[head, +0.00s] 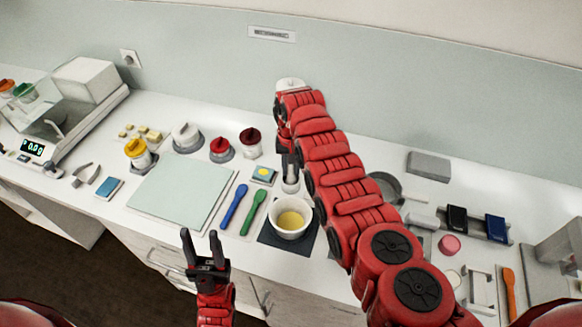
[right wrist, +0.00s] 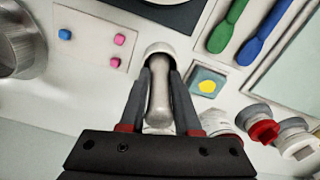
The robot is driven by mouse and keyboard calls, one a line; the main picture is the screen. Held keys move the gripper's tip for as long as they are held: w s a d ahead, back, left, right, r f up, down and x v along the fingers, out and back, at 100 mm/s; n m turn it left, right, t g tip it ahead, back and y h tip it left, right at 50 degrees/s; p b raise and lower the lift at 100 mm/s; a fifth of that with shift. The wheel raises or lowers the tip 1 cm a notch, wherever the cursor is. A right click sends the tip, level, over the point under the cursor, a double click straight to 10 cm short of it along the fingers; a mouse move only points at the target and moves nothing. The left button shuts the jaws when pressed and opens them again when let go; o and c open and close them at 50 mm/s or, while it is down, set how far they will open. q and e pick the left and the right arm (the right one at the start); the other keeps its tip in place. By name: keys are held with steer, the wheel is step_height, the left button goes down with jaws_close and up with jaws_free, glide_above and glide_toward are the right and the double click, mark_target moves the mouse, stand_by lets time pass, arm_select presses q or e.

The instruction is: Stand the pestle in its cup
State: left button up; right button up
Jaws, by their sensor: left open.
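The pale grey pestle (right wrist: 158,100) is between the fingers of my right gripper (right wrist: 160,80) in the right wrist view, with both fingers against its sides. Its far end is at the mouth of the small white cup (right wrist: 160,48); how deep it sits is hidden. In the head view the cup (head: 291,187) stands behind the white bowl, with the pestle (head: 290,170) roughly upright above it, below my right gripper (head: 287,157). My left gripper (head: 203,245) is open and empty, in front of the counter's front edge.
A white bowl (head: 291,232) with yellow contents sits on a dark mat (head: 268,237). Blue (head: 233,207) and green (head: 253,212) spatulas lie left of it. A small tile (head: 263,175) with a yellow spot and lidded jars (head: 220,150) stand nearby. A pale green mat (head: 175,190) is clear.

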steer(key=o, duration=0.4)
steer(key=shift+c, duration=0.2)
steer(key=shift+r+p, duration=0.35)
steer(key=shift+w+r+b, duration=0.1)
steer(key=shift+b, duration=0.25)
step_height(320, 180, up, 8)
steer(key=b, duration=0.3)
steer(key=shift+r, duration=0.2)
steer(key=shift+r+p, duration=0.4)
steer(key=shift+r, duration=1.2)
